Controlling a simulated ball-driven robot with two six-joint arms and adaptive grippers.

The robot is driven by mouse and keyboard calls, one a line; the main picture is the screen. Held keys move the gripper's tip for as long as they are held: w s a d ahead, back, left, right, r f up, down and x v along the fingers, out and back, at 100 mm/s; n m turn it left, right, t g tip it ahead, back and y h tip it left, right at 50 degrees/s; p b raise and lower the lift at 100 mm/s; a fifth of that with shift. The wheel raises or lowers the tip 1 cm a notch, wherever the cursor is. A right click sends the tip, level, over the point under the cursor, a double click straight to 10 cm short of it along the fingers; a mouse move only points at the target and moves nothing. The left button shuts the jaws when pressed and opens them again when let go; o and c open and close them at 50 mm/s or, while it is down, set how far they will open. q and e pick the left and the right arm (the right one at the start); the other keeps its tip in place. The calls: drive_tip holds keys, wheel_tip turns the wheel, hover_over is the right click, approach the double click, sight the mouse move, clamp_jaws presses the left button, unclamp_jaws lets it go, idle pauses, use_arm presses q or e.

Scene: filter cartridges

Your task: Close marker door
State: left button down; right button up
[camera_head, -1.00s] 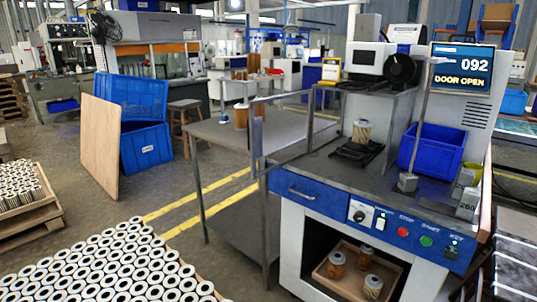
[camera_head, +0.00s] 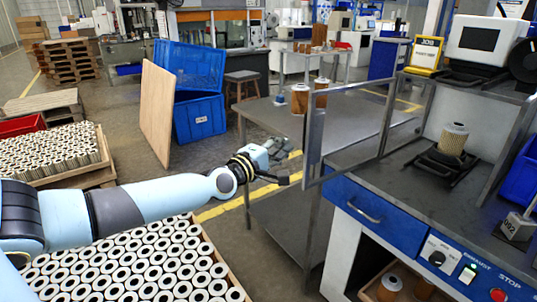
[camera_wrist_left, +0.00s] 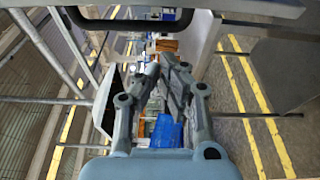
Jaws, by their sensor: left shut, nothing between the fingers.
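The marker door is a see-through panel in a grey metal frame (camera_head: 313,145). It stands open, swung out past the left front of the marking machine's bench. My left gripper (camera_head: 279,160) is just left of the door's upright edge, at about mid-height. I see no clear contact with it. The gripper is shut and empty; its grey fingers come together in the left wrist view (camera_wrist_left: 166,70). A pleated filter cartridge (camera_head: 453,138) stands upright on the black fixture (camera_head: 443,163) behind the door. My right gripper is not in view.
A grey table (camera_head: 255,115) with brown cartridges stands behind the gripper. A tray of white filters (camera_head: 130,270) lies under my left arm. The blue drawer (camera_head: 352,205) and control panel are on the bench front. A wooden board (camera_head: 157,112) leans by blue crates (camera_head: 197,118).

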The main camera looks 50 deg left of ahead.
use_arm(q)
drive_tip(key=d+p, duration=0.1)
drive_tip(key=d, duration=0.3)
drive_tip(key=shift+p, duration=0.3)
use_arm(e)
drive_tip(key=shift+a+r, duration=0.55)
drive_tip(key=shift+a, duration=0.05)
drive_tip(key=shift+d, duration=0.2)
